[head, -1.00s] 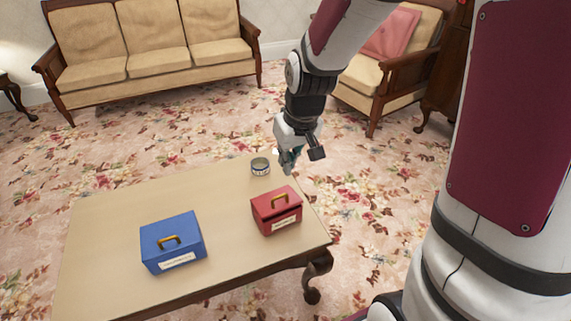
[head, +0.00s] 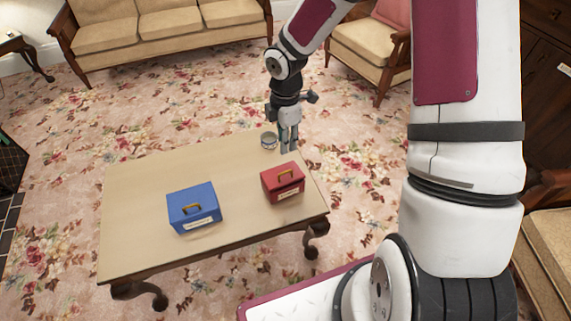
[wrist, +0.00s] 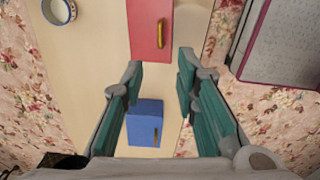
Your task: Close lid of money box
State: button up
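A red money box (head: 283,184) with a gold handle stands near the right end of the table. Its lid looks down or nearly so; I cannot tell if a small gap remains. A blue money box (head: 194,208) with a gold handle stands left of it, its lid looking shut. My gripper (head: 289,149) points down just behind the red box, above the table's far right edge. In the wrist view its fingers (wrist: 160,75) are apart with nothing between them. The red box (wrist: 150,28) lies beyond the fingertips there, and the blue box (wrist: 145,122) shows farther below, between the fingers.
A small round tin (head: 268,141) stands on the table (head: 150,180) behind the red box, close to my gripper. It also shows in the wrist view (wrist: 58,11). The table's left part is clear. A sofa (head: 160,32) and an armchair (head: 370,48) stand beyond on the flowered carpet.

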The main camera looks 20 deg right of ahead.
jog(key=b, duration=0.3)
send_near(285, 168)
jog(key=s+f, duration=0.1)
jog(key=s+a+f, duration=0.1)
jog(key=s+f, duration=0.1)
jog(key=s, duration=0.1)
jog(key=shift+s+a+f, duration=0.1)
jog(key=shift+a+f, duration=0.2)
jog(key=shift+f, duration=0.05)
grip_shut()
